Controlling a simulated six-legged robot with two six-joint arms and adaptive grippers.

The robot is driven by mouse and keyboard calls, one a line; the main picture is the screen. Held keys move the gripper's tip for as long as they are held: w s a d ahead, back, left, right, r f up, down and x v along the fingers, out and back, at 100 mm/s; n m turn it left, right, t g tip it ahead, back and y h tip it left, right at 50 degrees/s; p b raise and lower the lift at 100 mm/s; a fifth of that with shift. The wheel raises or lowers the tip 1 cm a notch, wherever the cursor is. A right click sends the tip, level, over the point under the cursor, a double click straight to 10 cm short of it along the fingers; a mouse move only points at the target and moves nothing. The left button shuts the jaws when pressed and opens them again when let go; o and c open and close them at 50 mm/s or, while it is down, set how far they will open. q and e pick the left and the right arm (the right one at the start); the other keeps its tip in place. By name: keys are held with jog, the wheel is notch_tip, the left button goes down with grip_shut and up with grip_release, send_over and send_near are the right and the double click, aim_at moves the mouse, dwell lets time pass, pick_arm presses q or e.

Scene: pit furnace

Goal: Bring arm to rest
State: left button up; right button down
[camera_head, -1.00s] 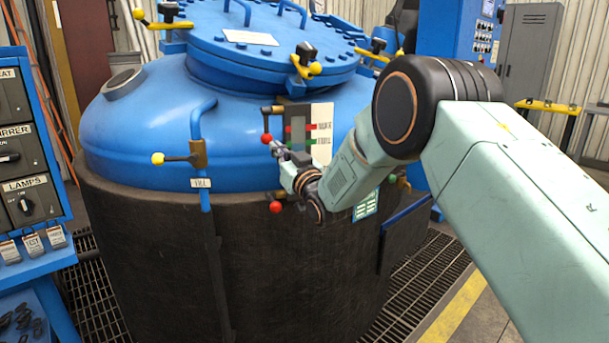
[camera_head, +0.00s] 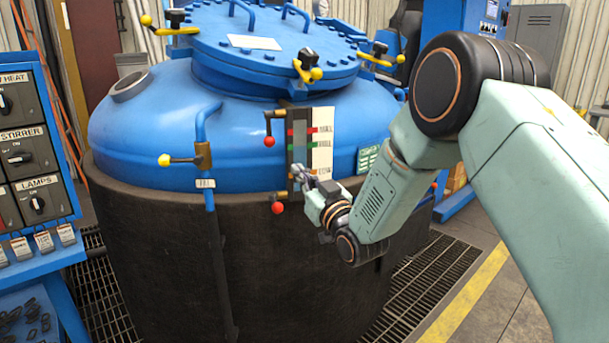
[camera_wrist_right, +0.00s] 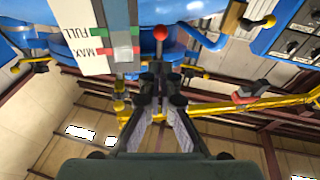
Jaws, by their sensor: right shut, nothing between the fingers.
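My right arm comes in from the right in the head view. Its gripper (camera_head: 302,178) is shut and empty, in front of the lower end of the level gauge (camera_head: 300,150) on the blue furnace vessel (camera_head: 150,130). In the right wrist view the gripper (camera_wrist_right: 158,85) shows with its fingers together, below the gauge's white scale plate (camera_wrist_right: 85,35) and a red ball knob (camera_wrist_right: 160,32). I cannot tell whether the gripper touches the gauge. My left gripper is not in view.
Red ball knobs (camera_head: 269,141) stick out beside the gauge, one lower (camera_head: 278,208). A yellow-knobbed valve (camera_head: 165,160) is left of them. A control panel (camera_head: 30,150) stands at the left edge. Open floor lies right of the vessel, with a yellow line (camera_head: 465,295).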

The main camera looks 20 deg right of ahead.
jog(key=s+f+m+g+h, duration=0.1)
jog(key=s+f+g, duration=0.4)
jog(key=s+f, duration=0.6)
jog(key=s+f+m+g+h, duration=0.2)
jog(key=s+f+g, duration=0.45)
jog(key=f, duration=0.95)
jog(key=s+f+g, duration=0.3)
jog(key=s, duration=0.8)
jog(key=s+a+f+g, duration=0.1)
jog(key=s+f+g, duration=0.2)
jog(key=s, duration=0.7)
jog(key=s+f+g, duration=0.3)
jog(key=s+f, duration=0.2)
jog(key=s, duration=0.6)
jog(key=shift+s+a+f, duration=0.2)
jog(key=shift+s+a, duration=0.05)
jog(key=shift+s, duration=0.1)
